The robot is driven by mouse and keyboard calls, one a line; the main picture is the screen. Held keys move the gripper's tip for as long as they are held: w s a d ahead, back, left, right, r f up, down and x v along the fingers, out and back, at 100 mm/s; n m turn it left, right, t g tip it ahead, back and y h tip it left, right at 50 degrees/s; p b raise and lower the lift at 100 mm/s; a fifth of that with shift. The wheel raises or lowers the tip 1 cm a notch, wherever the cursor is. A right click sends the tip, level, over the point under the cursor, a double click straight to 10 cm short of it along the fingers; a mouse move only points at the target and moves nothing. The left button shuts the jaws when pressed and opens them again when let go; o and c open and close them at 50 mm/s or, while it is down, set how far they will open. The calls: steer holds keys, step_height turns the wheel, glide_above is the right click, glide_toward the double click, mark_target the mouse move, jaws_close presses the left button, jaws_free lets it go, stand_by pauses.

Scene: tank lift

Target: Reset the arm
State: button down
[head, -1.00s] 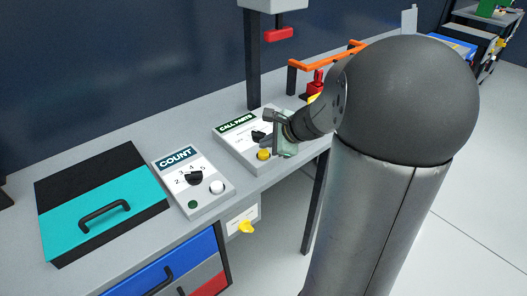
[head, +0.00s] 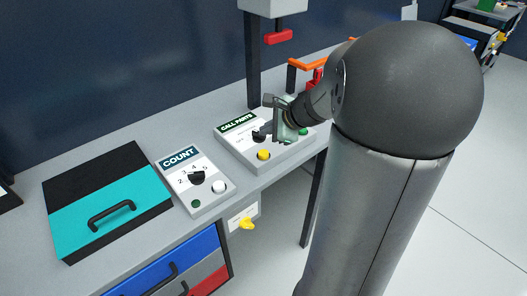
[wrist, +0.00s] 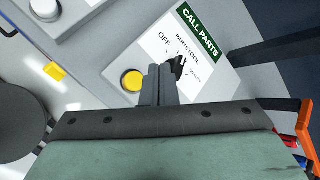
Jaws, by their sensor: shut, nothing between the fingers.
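In the wrist view my gripper (wrist: 158,72) is shut and empty, the fingertips together. The tips appear beside the yellow button (wrist: 133,81) and just short of the black selector knob (wrist: 178,62); whether they touch the panel I cannot tell. The yellow button also shows uncovered in the head view (head: 264,155). My wrist hides the panel's right part, though a bit of a green button (head: 304,131) shows.
The COUNT panel (head: 207,198) with its black dial stands to the left on the grey bench (head: 120,144). A teal and black box (head: 75,225) with a handle is further left. A post with a red handle (head: 278,38) and an orange bar (head: 306,62) stand behind.

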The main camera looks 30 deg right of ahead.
stand_by(0.4)
steer(key=s+a+f+n+g, duration=0.2)
steer(key=s+a+n+g, duration=0.3)
steer(key=s+a+n, duration=0.7)
steer(key=s+a+f+n+g+h, duration=0.2)
steer(key=s+a+n+h, duration=0.1)
steer(key=s+n, duration=0.7)
steer(key=shift+s+a+g+h, duration=0.25)
steer(key=shift+s+g+h, duration=0.05)
steer(key=shift+s+g, duration=0.15)
